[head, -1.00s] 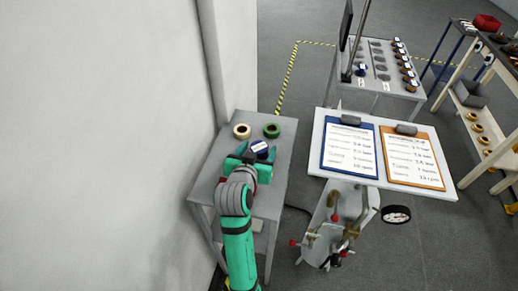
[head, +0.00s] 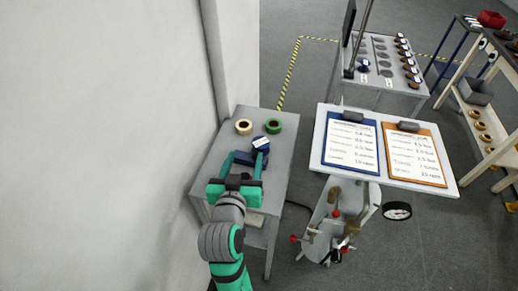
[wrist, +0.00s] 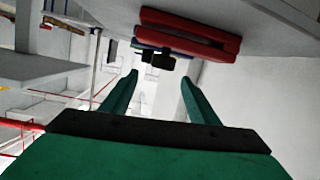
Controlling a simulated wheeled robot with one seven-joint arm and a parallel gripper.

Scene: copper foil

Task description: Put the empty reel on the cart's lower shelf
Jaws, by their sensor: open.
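A blue reel (head: 261,143) with a white label lies on the grey table (head: 277,174), beside a yellow reel (head: 243,127) and a green reel (head: 274,126). My gripper (head: 243,160) is open over the near part of the table, just short of the blue reel. A dark blue piece shows between its fingertips; I cannot tell whether it touches them. In the wrist view my open fingers (wrist: 160,80) point toward a red, flat, layered thing (wrist: 188,36) against a grey surface. I cannot tell which reel is empty. The table's lower shelf is mostly hidden.
A white wall (head: 100,140) stands close on the left. A stand with two clipboards (head: 352,145) is at the right, with clamps and a gauge (head: 397,210) below. A farther table (head: 385,75) holds several reels. A shelf rack (head: 490,120) is at far right.

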